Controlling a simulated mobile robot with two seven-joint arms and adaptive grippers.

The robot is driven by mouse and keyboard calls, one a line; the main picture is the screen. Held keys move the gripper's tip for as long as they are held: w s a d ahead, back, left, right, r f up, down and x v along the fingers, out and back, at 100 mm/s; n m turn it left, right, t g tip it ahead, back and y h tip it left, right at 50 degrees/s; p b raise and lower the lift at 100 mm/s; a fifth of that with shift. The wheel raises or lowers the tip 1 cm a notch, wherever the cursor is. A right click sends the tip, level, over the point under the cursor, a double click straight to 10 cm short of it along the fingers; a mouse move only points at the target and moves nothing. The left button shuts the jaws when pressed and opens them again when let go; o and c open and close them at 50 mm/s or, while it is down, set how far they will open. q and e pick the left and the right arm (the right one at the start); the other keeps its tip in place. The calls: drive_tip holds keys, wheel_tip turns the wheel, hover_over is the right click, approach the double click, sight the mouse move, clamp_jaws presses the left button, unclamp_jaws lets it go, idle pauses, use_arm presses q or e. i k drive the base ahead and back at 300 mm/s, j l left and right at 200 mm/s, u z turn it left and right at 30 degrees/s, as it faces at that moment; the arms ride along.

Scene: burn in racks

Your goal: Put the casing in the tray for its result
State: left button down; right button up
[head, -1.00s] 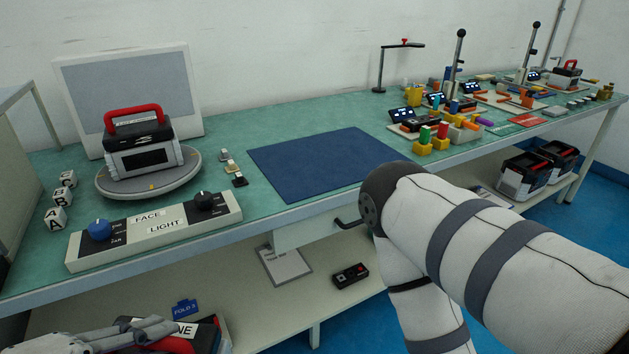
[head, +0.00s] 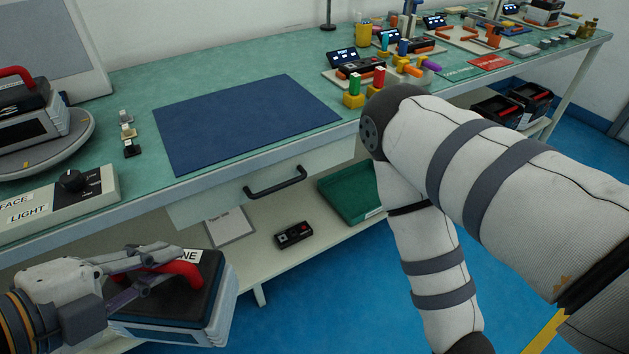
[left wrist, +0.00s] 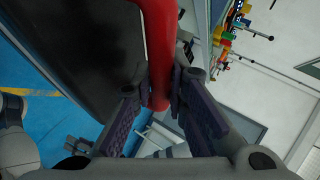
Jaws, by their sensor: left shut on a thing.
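My left gripper (head: 160,266) is shut on the red handle of a casing with a black top and light grey sides (head: 215,300). The casing hangs low in front of the bench, at the lower left of the head view. Its white label is partly covered, with "NE" readable. In the left wrist view the fingers (left wrist: 160,100) pinch the red handle (left wrist: 160,45) beside the dark casing top (left wrist: 85,50). A green tray (head: 345,205) lies on the lower shelf, partly behind my right arm. My right gripper is out of view.
A similar casing (head: 35,128) stands on a round turntable (head: 80,145) at the left. A blue mat (head: 240,120) lies bare on the bench. A drawer handle (head: 275,183) juts from the front. A small black controller (head: 294,235) lies on the shelf.

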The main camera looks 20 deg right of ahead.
sight(364, 198)
drive_tip(key=l, duration=0.5)
drive_tip(key=i+l+z, duration=0.1)
drive_tip(key=l, duration=0.35)
drive_tip(key=i+l, duration=0.1)
drive_tip(key=l, duration=0.4)
drive_tip(key=i+l+z, duration=0.1)
drive_tip(key=l, duration=0.35)
drive_tip(key=i+l, duration=0.1)
drive_tip(key=l, duration=0.4)
drive_tip(key=i+l, duration=0.1)
drive_tip(key=l, duration=0.35)
drive_tip(key=i+l+z, duration=0.1)
drive_tip(key=l, duration=0.4)
